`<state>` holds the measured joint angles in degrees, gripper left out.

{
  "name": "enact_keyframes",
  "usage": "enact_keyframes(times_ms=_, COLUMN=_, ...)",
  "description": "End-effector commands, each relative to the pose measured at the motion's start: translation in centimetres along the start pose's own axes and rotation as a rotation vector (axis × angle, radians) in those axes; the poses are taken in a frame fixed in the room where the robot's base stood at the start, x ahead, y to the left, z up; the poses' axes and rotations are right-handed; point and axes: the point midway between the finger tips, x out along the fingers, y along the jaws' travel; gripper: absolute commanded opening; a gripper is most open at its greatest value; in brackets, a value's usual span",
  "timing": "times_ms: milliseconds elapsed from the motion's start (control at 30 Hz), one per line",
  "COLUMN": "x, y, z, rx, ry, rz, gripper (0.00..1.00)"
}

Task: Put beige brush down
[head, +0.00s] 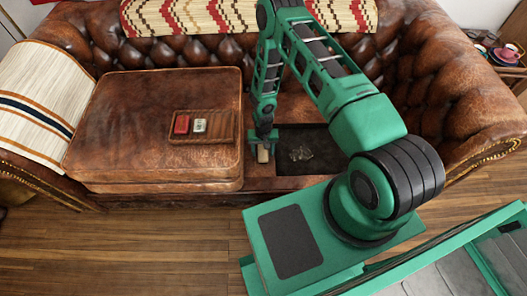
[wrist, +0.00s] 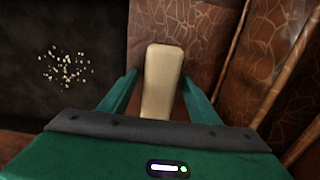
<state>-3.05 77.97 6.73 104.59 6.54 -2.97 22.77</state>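The beige brush (head: 263,155) is a pale, narrow block at the lower end of my arm, between the leather case and the dark tray. In the wrist view the brush (wrist: 163,75) lies lengthwise between the two green fingers of my gripper (wrist: 160,78). A gap shows at the left finger, and the right finger is very close to the brush. My gripper (head: 264,141) points down, low over a brown leather surface (wrist: 205,25). Whether the brush rests on this surface cannot be told.
The dark tray (head: 322,168) holds a small heap of pale bits (head: 301,153), right of my gripper. On the left, a large leather case (head: 130,105) bears a wooden tray (head: 222,133) with a red block (head: 182,124) and a pale block (head: 200,126). The sofa back (head: 205,55) rises behind.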

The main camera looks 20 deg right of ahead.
Motion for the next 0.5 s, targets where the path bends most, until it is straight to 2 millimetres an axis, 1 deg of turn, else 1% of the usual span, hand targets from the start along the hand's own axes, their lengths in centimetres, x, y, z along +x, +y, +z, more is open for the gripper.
enact_keyframes(times_ms=333, x=-0.3, y=0.0, z=0.0, rx=0.000, ry=0.000, rz=0.000, gripper=0.56)
enact_keyframes(times_ms=433, x=-1.1, y=0.0, z=0.0, rx=-0.001, ry=0.000, rz=0.000, gripper=0.56)
enact_keyframes(times_ms=500, x=-2.1, y=-0.1, z=-0.1, rx=-0.001, ry=0.002, rz=-0.001, gripper=0.56)
